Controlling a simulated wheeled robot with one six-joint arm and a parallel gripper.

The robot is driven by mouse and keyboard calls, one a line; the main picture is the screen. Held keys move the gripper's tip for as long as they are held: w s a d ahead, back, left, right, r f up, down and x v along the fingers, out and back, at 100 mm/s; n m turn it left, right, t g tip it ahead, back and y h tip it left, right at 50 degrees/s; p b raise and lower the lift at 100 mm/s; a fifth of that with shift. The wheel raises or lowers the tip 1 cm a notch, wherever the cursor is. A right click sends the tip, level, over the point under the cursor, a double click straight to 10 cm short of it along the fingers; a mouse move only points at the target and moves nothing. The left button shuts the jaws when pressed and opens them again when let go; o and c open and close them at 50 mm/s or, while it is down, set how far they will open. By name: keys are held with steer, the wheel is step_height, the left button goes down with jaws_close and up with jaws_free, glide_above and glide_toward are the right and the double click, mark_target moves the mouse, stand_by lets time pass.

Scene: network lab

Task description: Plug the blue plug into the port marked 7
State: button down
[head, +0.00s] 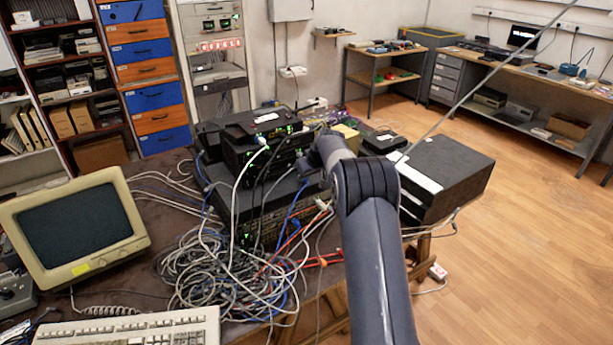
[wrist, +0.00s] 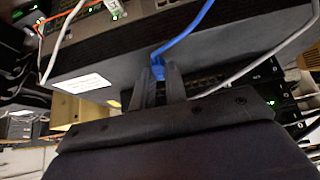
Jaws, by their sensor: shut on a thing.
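In the wrist view my gripper (wrist: 160,86) is shut on the blue plug (wrist: 158,71), which sits between the fingertips. Its blue cable (wrist: 187,36) runs up and to the right. Behind the fingers is a dark device with a row of ports (wrist: 205,78), partly covered by my gripper. I cannot read any port number, so the port marked 7 cannot be told apart.
Tangled grey, blue and red cables (head: 225,265) lie in front of the stack. A black box (head: 440,175) stands right of my arm. An old monitor (head: 75,228) and a keyboard (head: 150,330) are at the left. Wooden floor at the right is open.

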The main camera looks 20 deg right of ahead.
steer(key=shift+w+a+r+p, duration=0.2)
steer(key=shift+w+r+p, duration=0.1)
steer(key=shift+w+p, duration=0.4)
steer(key=shift+w+a+f+p, duration=0.1)
steer(key=shift+w+a+p, duration=0.15)
steer(key=shift+w+p, duration=0.5)
steer(key=shift+w+a+f+p, duration=0.1)
steer(key=shift+w+a+p, duration=0.15)
steer(key=shift+w+p, duration=0.45)
steer(key=shift+s, duration=0.1)
steer(key=c, duration=1.9)
jaws_free()
steer(key=shift+c, duration=0.2)
jaws_close()
steer(key=shift+w+a+p, duration=0.25)
steer(key=shift+w+p, duration=0.6)
steer(key=shift+p, duration=0.05)
steer(key=o, duration=0.6)
jaws_free()
